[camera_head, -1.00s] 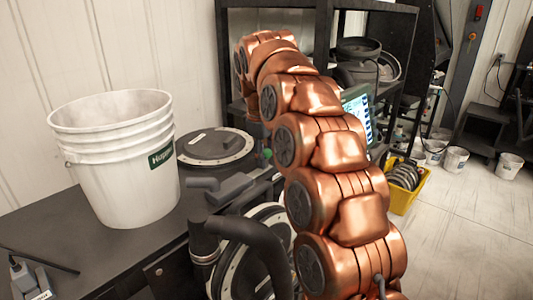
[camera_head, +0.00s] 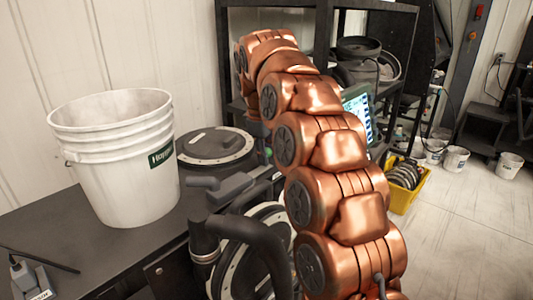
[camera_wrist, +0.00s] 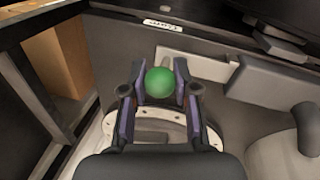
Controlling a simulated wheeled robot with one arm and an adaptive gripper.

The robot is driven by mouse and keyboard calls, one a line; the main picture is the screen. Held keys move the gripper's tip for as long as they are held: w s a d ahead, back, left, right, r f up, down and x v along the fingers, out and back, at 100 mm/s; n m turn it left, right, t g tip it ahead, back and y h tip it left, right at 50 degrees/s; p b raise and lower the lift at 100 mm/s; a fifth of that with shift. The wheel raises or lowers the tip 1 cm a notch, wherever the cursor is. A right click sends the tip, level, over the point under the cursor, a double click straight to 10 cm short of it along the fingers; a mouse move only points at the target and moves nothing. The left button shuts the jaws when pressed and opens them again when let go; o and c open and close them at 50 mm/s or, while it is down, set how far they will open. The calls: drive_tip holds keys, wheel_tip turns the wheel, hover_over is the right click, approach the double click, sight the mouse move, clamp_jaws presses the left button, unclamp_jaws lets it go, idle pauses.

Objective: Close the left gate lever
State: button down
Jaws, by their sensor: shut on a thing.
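The left gate lever shows as a green ball knob (camera_wrist: 160,82) in the wrist view. My gripper (camera_wrist: 160,85) has its two dark fingers on either side of the knob and is shut on it. Behind the knob is a pale round plate with bolt holes (camera_wrist: 153,136), partly covered by my gripper.
A white bucket (camera_head: 118,165) stands on the dark bench (camera_head: 65,235) at left. A round disc lid (camera_head: 215,146) and black pipework (camera_head: 245,228) lie beside my arm. A lit screen (camera_head: 358,115) and yellow bin (camera_head: 405,185) are to its right. Open floor lies at far right.

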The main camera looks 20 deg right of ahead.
sight(256, 171)
drive_tip(key=s+a, duration=0.1)
drive_tip(key=a+b, duration=0.1)
drive_tip(key=s+a, duration=0.1)
drive_tip(key=a, duration=0.1)
drive_tip(key=shift+s+b, duration=0.3)
drive_tip(key=shift+b, duration=0.1)
drive_tip(key=c, duration=0.9)
unclamp_jaws()
drive_tip(key=shift+a, duration=0.1)
drive_tip(key=shift+o, duration=0.2)
